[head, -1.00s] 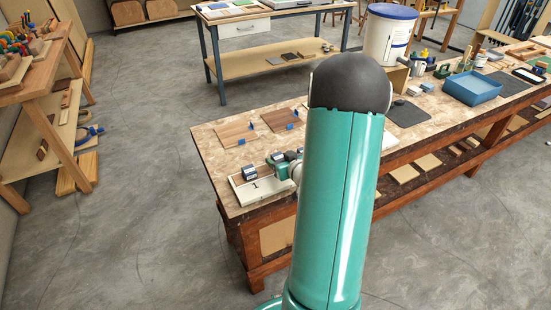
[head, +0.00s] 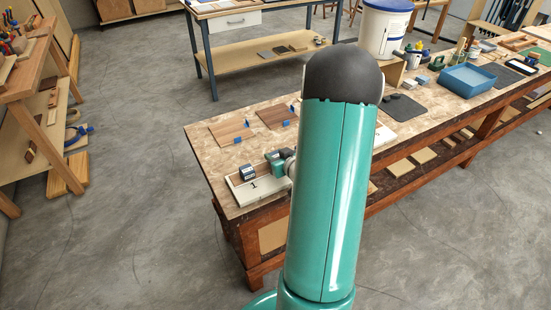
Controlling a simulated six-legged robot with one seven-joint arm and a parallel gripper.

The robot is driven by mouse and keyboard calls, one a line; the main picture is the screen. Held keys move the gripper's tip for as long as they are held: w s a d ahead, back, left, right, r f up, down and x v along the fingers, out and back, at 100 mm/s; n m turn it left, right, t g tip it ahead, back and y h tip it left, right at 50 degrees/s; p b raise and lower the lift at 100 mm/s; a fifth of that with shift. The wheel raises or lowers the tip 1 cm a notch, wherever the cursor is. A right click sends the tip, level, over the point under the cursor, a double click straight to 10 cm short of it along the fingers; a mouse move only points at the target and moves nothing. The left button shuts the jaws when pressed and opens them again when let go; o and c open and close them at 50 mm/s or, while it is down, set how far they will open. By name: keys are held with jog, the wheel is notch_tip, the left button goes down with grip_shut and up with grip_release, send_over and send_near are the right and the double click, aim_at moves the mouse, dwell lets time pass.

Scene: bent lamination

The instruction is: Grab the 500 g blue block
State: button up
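A small dark blue block with a pale label (head: 247,172) sits on the left part of a white tray marked "1" (head: 240,191), at the near left corner of the workbench. Its weight marking is too small to read. My gripper (head: 272,160) is small and teal, just right of this block over the tray, partly hidden behind my own arm. Its fingers are too small to make out, so I cannot tell whether it is open or holds anything.
Two wooden panels (head: 232,132) with small blue pieces lie behind the tray on the workbench (head: 205,161). A blue bin (head: 468,81), a dark mat (head: 404,108) and a white bucket (head: 383,33) stand farther right. Grey floor is open at left.

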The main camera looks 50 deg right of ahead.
grip_shut()
jog(key=shift+r, duration=0.15)
